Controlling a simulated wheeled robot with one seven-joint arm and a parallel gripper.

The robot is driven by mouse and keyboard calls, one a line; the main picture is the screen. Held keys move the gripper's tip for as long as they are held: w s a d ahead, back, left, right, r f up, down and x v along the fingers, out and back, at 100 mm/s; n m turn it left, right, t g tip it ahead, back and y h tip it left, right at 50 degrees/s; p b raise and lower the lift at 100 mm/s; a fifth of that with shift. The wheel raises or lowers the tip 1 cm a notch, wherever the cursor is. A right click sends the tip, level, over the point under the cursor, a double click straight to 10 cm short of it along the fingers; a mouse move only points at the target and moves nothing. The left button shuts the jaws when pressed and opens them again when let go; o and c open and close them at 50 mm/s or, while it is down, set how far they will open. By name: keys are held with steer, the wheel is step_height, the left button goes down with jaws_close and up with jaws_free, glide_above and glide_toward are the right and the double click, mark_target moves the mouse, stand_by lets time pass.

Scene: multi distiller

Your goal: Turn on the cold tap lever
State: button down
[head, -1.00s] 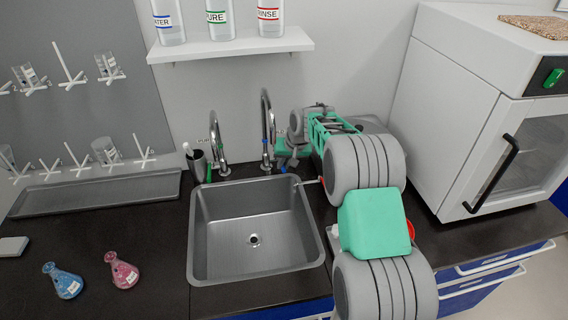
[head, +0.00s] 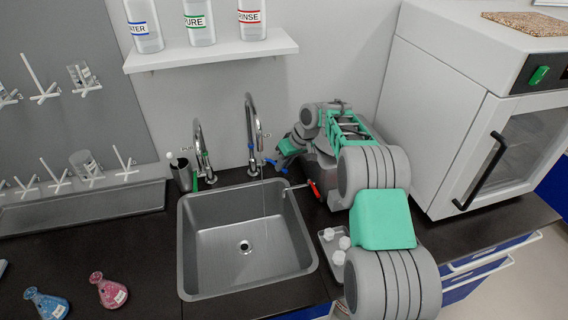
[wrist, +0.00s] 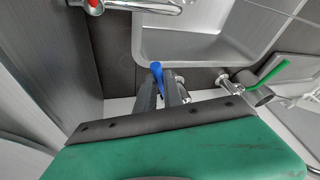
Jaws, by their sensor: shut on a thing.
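The cold tap lever, blue, sits at the right side of the tall chrome tap (head: 252,135) behind the sink. In the head view the lever (head: 270,162) is just left of my gripper (head: 280,156). In the wrist view the blue lever (wrist: 157,72) stands at the tips of my gripper's two dark fingers (wrist: 163,85), which are shut on it. A thin pale stream falls from the tall tap into the steel sink (head: 222,245). My gripper's fingertips are small and partly hidden in the head view.
A red lever (head: 315,188) on a metal arm lies at the sink's right edge, close to my arm. A second tap (head: 201,150) with a green lever and a dark cup (head: 182,175) stand left. A white oven (head: 470,110) bounds the right; a bottle shelf (head: 215,52) hangs above.

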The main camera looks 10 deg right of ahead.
steer(key=c, duration=1.5)
jaws_free()
steer(key=b+v, duration=0.1)
steer(key=v, duration=0.7)
